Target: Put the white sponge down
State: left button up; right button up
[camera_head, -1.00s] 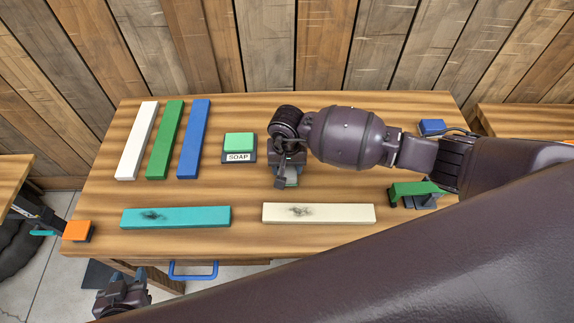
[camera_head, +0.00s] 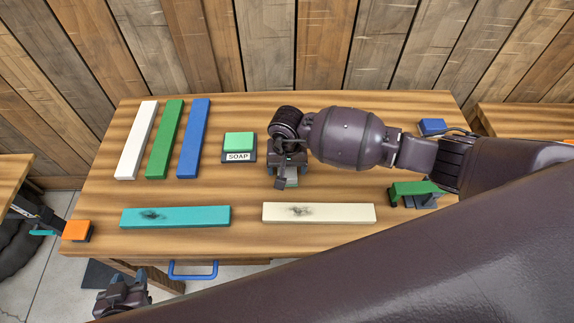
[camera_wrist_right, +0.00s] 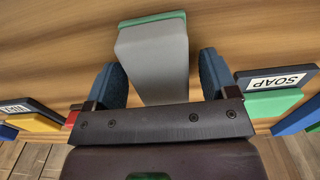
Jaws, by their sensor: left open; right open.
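The white sponge (camera_head: 291,180) is at the middle of the table, mostly hidden under my right gripper (camera_head: 288,170). The right wrist view shows the sponge (camera_wrist_right: 152,62) as a pale grey-white block with a green layer at its far end. The blue fingers of my right gripper (camera_wrist_right: 161,82) stand open on either side of it, with gaps between fingers and sponge. The sponge appears to rest on the table, though its contact is partly hidden. My left gripper (camera_head: 122,291) is open and empty, low at the left in front of the table.
A green soap block on a dark stand labelled SOAP (camera_head: 238,157) is just left. White, green and blue bars (camera_head: 163,139) lie at the back left. A smudged teal bar (camera_head: 195,216) and cream bar (camera_head: 340,214) lie in front. A green-topped item (camera_head: 415,189) is at right.

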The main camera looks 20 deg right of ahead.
jog(key=shift+r, duration=0.35)
notch_tip(320, 180, up, 12)
jog(key=shift+f+b, duration=0.25)
jog(key=shift+b, duration=0.1)
